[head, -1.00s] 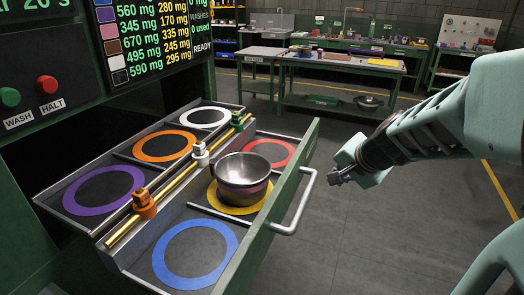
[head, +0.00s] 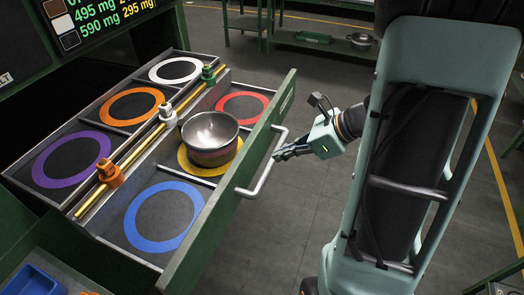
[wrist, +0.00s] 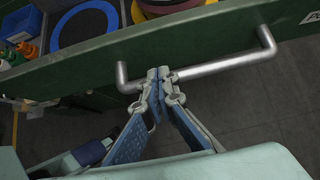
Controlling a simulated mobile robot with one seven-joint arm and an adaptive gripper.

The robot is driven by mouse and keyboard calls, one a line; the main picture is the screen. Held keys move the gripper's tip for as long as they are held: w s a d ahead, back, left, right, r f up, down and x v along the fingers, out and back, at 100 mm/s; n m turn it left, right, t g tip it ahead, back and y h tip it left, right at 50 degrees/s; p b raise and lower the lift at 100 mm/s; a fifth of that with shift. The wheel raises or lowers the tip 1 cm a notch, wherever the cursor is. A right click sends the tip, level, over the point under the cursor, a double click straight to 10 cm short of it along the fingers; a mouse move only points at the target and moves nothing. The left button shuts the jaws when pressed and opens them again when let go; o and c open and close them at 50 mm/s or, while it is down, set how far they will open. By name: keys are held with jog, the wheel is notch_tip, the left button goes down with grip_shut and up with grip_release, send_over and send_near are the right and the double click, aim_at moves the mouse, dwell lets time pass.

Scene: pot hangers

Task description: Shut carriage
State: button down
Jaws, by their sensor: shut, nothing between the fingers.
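The carriage (head: 226,190) is a drawer standing pulled out, with a green front panel and colored rings inside. Its silver bar handle (head: 262,178) sticks out from the front; in the wrist view the handle (wrist: 225,66) runs across the upper right. My gripper (head: 277,155) is at the handle, on the outer side of the front. In the wrist view my fingertips (wrist: 164,74) are together and empty, right by the handle's bar near its left end. I cannot tell whether they touch it. A metal bowl (head: 210,138) sits on the yellow ring inside the carriage.
A brass rail (head: 145,142) with orange, white and green clamps crosses the carriage. A blue bin (head: 32,282) is at the lower left. A workbench stands at the back. The grey floor (head: 300,215) in front of the carriage is clear.

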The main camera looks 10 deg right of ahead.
aim_at(248, 168)
jog(key=x, duration=0.9)
jog(key=shift+w+a+f+b, duration=0.1)
jog(key=shift+a+f+b, duration=0.2)
jog(key=shift+w+a, duration=0.1)
